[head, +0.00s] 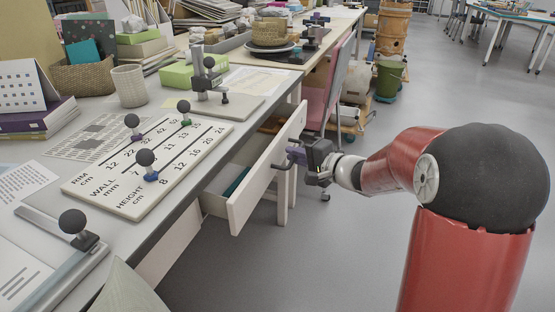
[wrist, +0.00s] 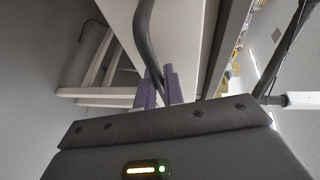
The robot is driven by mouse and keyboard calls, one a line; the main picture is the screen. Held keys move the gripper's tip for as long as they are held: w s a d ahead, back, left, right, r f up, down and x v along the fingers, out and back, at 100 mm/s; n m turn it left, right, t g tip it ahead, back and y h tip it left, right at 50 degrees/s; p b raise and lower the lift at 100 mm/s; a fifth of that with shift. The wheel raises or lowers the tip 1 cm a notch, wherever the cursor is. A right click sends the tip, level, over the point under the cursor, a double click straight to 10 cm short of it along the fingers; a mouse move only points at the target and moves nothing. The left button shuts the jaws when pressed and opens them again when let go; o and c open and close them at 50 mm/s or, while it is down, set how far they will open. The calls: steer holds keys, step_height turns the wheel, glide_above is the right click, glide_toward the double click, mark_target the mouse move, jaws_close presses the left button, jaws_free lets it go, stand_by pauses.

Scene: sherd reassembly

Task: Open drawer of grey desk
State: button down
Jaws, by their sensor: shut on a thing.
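The grey desk (head: 150,226) runs along the left in the head view. Its drawer (head: 262,172) is pulled out, with a pale front panel and a dark blue-green thing (head: 236,182) inside. My gripper (head: 292,160) is at the outer face of the drawer front. It is shut on the dark curved drawer handle (wrist: 147,40), which passes between the purple fingers (wrist: 160,88) in the wrist view. Part of the handle is hidden behind the fingers.
On the desk lie a measuring board (head: 148,165) with black-knobbed pieces, a cup (head: 129,86) and a woven basket (head: 84,76). A pink chair (head: 322,100) stands beyond the drawer. The grey floor (head: 330,255) right of the drawer is clear.

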steer(key=s+d+b, duration=0.3)
steer(key=d, duration=0.6)
steer(key=s+d+b, duration=0.3)
steer(key=d, duration=0.6)
steer(key=shift+s+d+b, duration=0.15)
steer(key=shift+s+b, duration=0.2)
steer(key=shift+b, duration=0.05)
steer(key=shift+f, duration=0.1)
steer(key=c, duration=1.5)
jaws_free()
steer(key=v, duration=0.7)
steer(key=shift+s+d, duration=0.25)
